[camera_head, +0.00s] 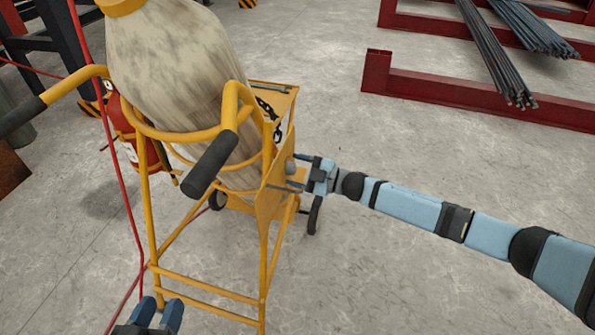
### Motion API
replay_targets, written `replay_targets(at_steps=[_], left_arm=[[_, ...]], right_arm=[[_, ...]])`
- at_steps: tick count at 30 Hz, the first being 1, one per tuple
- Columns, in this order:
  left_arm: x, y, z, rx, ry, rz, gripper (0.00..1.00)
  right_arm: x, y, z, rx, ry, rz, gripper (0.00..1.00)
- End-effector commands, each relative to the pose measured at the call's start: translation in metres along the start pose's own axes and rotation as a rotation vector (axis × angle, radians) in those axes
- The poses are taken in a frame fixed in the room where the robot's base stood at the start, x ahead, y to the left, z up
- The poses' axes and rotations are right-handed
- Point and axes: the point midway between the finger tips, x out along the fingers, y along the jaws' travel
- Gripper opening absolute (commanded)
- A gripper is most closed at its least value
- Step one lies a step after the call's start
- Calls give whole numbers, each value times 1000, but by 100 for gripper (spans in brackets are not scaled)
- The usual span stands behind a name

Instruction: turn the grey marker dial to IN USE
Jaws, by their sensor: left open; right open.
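A yellow cart (263,215) stands on the concrete floor and carries a large, stained pale cylinder (178,65). My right gripper (290,173) is open at the yellow plate on the cart's right side, its fingers pointing left at it. A small grey rounded piece (290,167) shows between the fingers and may be the marker dial. Its face and lettering are not readable from here, and I cannot tell whether the fingers touch it. My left gripper (158,312) is open and empty at the bottom edge, in front of the cart's lower left.
The cart's black-gripped handles (212,163) stick out toward me. A red fire extinguisher (140,140) hangs on its left. A red hose (123,185) runs down the left side. Red steel beams (470,92) with rebar bundles (500,55) lie at the back right. The floor between is clear.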

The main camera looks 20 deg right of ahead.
Motion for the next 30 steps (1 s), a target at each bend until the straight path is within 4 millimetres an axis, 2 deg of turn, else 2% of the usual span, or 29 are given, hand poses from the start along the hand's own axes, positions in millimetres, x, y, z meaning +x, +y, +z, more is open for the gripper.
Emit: replay_targets(at_steps=[5, 9, 11, 12, 23, 30], left_arm=[[0, 0, -4, 1, 8, 1, 45], [0, 0, -4, 2, 8, 2, 45], [0, 0, -4, 3, 7, 2, 45], [0, 0, -4, 3, 6, 2, 45], [1, 0, 0, 3, 1, 1, 45], [1, 1, -1, 0, 14, 5, 45]], right_arm=[[0, 0, 0, 0, 0, 0, 64], [0, 0, 0, 0, 0, 0, 32], [0, 0, 0, 0, 0, 0, 18], [0, 0, 0, 0, 0, 0, 15], [0, -2, 0, -53, 3, 2, 15], [0, -2, 1, -208, 13, 11, 15]])
